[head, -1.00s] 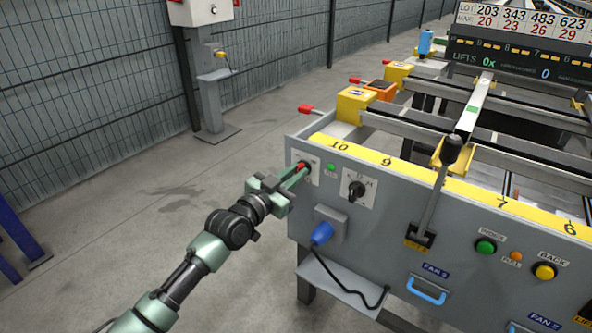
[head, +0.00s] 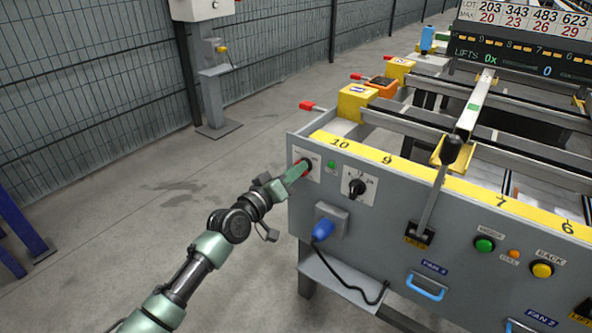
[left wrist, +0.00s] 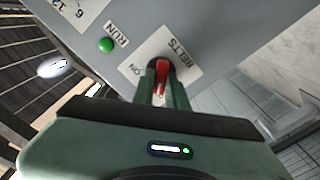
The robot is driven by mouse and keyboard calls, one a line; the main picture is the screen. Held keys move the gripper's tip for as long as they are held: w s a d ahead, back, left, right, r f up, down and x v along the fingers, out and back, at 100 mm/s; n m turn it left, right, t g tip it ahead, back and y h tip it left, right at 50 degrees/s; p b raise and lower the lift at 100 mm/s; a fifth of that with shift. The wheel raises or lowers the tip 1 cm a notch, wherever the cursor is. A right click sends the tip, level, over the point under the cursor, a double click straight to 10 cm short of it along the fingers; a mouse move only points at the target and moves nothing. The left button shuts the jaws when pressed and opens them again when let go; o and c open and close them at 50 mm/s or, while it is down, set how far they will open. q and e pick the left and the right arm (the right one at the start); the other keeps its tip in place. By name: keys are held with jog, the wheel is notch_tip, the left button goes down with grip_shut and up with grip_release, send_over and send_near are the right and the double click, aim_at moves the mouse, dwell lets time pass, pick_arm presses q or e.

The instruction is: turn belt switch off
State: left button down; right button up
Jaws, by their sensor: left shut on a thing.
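The belt switch (left wrist: 162,72) is a red handle on a dark round base, on a white plate marked BELTS and ON, in the left wrist view. In the head view its plate (head: 312,156) is at the left end of the grey panel, with the switch mostly hidden by my fingers. My left gripper (head: 297,172) is at the switch, and in the left wrist view its green fingers (left wrist: 162,92) are shut on the red handle, one on each side. The OFF marking cannot be made out. My right gripper is not in view.
A green RUN lamp (head: 331,165) and a black rotary knob (head: 357,187) are right of the switch. A blue plug (head: 322,231) with a black cable sits below. A black-knobbed lever (head: 451,150) stands further right. Open floor lies to the left.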

pick_arm(q)
jog(key=shift+f+n, duration=0.15)
jog(key=shift+n, duration=0.55)
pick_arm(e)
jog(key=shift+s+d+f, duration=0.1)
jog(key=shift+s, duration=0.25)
pick_arm(q)
jog(key=c, duration=1.4)
grip_release()
jog(key=shift+c, duration=0.2)
jog(key=shift+a, duration=0.15)
jog(key=p+v, duration=0.2)
jog(key=v, duration=0.5)
jog(key=shift+s, duration=0.3)
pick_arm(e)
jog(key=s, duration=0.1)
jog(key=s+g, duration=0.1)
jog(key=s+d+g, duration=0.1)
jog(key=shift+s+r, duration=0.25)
pick_arm(q)
jog(key=shift+a, duration=0.15)
